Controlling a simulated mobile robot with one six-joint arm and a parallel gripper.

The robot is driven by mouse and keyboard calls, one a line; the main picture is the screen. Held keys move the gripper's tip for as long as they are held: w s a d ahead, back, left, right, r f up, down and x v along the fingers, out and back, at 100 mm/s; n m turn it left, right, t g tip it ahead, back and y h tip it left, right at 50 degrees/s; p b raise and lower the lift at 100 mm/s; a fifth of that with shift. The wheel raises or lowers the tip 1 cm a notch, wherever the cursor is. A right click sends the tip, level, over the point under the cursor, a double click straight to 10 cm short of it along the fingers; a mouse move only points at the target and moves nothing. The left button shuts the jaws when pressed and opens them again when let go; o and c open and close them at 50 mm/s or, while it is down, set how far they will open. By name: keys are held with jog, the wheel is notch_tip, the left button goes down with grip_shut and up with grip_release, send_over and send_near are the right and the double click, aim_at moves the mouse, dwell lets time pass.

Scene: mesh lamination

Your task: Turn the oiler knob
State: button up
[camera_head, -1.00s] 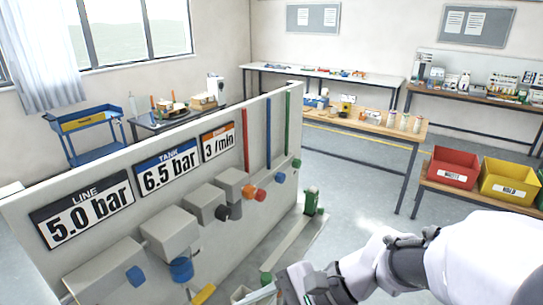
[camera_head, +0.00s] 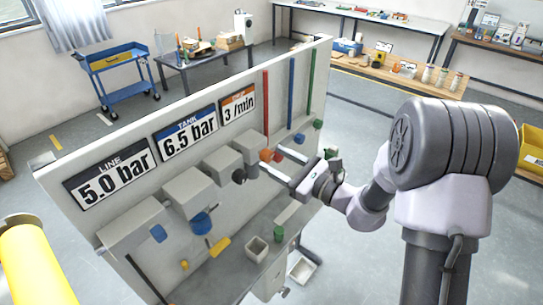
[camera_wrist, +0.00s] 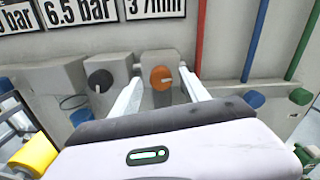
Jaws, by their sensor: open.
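The orange knob (camera_wrist: 161,78), which I take for the oiler knob, sits on the front of a grey box on the panel, with a small pale pointer mark on its face. It also shows in the head view (camera_head: 265,155), partly behind the fingers. My gripper (camera_wrist: 162,84) is open, with one white finger on each side of the knob in the wrist view. I cannot tell whether the fingertips touch it or how much depth is left. In the head view my gripper (camera_head: 271,160) reaches the panel from the right. The orange "3 /min" sign (camera_head: 238,103) is above.
A dark knob (camera_wrist: 100,80) on a neighbouring box is close to the left. A blue knob (camera_wrist: 254,99) and a yellow handle (camera_wrist: 36,155) flank the gripper. Red, blue and green pipes run down the panel. A ledge with small containers (camera_head: 257,249) lies below.

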jog(key=shift+x, duration=1)
grip_shut()
jog(key=shift+m+p, duration=0.3)
jog(key=m+p, duration=0.1)
jog(key=m, duration=0.1)
jog(key=m+p, duration=0.2)
jog(key=shift+w+d+r+m, duration=0.1)
jog(key=shift+r+m, duration=0.05)
jog(key=shift+m, duration=0.25)
jog(key=m+p, duration=0.3)
jog(key=m, duration=0.1)
jog(key=shift+m+p, duration=0.35)
jog(key=shift+m, duration=0.35)
